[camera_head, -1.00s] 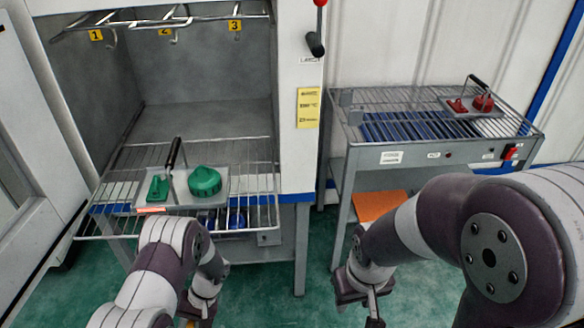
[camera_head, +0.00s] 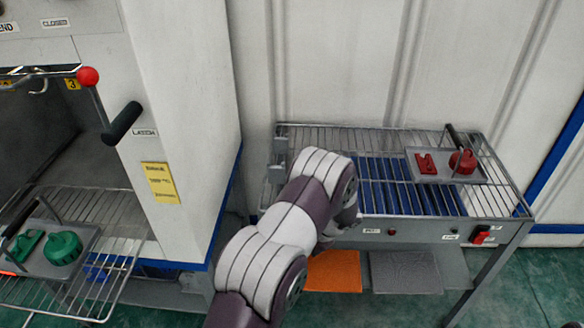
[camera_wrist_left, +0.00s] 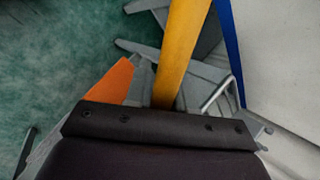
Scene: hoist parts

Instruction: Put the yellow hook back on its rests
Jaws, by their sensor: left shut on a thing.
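The yellow hook (camera_wrist_left: 183,50) shows in the left wrist view only as a long yellow bar, running from my left gripper to the top edge. My left gripper (camera_wrist_left: 160,128) is shut on it; its dark plate crosses the lower part of that view and hides the grip. In the head view my left arm rises from the bottom middle to the trolley's left end, and hides its own gripper and the hook. Grey brackets (camera_head: 278,160) stand at the trolley's left end; I cannot tell if they are the rests. My right gripper is out of view.
The wire-topped trolley (camera_head: 385,133) carries a tray with red parts (camera_head: 461,161). An orange sheet (camera_head: 333,272) lies on its lower shelf. At left, the cabinet has a red-knobbed lever (camera_head: 88,76), a black latch handle (camera_head: 122,123) and a rack bearing green parts (camera_head: 62,248).

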